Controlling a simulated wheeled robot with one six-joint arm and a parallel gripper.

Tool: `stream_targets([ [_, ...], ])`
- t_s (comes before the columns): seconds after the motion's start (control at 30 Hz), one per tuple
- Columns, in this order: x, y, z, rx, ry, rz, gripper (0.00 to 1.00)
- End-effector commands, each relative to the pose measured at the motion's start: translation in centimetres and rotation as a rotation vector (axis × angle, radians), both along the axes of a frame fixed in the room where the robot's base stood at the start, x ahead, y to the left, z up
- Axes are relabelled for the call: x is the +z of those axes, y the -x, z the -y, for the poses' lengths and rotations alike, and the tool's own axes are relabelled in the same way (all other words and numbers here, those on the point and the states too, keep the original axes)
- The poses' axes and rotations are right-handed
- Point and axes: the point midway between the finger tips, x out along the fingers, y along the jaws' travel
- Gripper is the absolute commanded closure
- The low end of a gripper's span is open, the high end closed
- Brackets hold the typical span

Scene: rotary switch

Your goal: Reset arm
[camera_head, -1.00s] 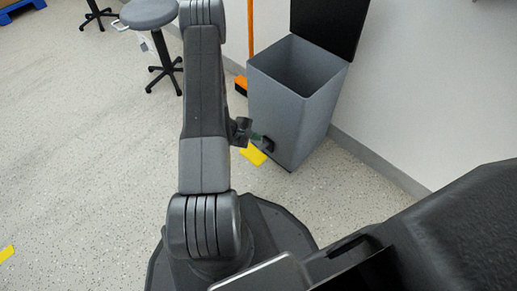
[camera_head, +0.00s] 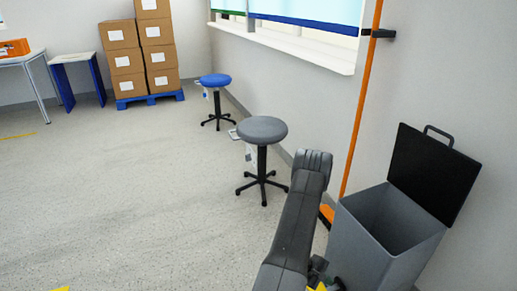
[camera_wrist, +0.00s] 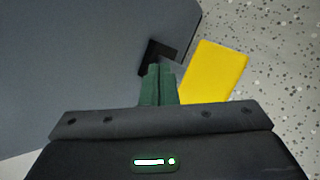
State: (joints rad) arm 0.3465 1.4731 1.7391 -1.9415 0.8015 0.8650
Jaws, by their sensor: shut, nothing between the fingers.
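My gripper (camera_wrist: 158,82) shows in the wrist view with its two green fingers together and nothing between them. Its tips overlap the black pedal (camera_wrist: 152,52) at the foot of the grey bin; I cannot tell whether they touch it. In the head view, my arm (camera_head: 293,235) rises in the lower middle, just left of the bin, and the gripper itself cannot be made out there. No rotary switch is in view.
The grey bin (camera_head: 365,250) stands by the wall with its black lid (camera_head: 432,175) open. A yellow floor marking (camera_wrist: 212,70) lies beside the pedal. A grey stool (camera_head: 262,130), blue stool (camera_head: 215,80) and stacked boxes (camera_head: 122,62) stand farther back. Floor at left is clear.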

Motion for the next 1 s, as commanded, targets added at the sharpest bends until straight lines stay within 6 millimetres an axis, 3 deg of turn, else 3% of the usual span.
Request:
stream_targets([
  [0.13, 0.7, 0.1, 0.0, -0.001, -0.001, 0.0, 1.0],
  [0.3, 4.0, -0.1, 0.1, 0.0, 0.0, 0.002, 1.0],
  [0.5, 6.2, -0.1, 0.2, 0.0, 0.001, 0.001, 1.0],
  [1.0, 6.0, 0.0, 0.2, 0.0, 0.0, 0.0, 1.0],
])
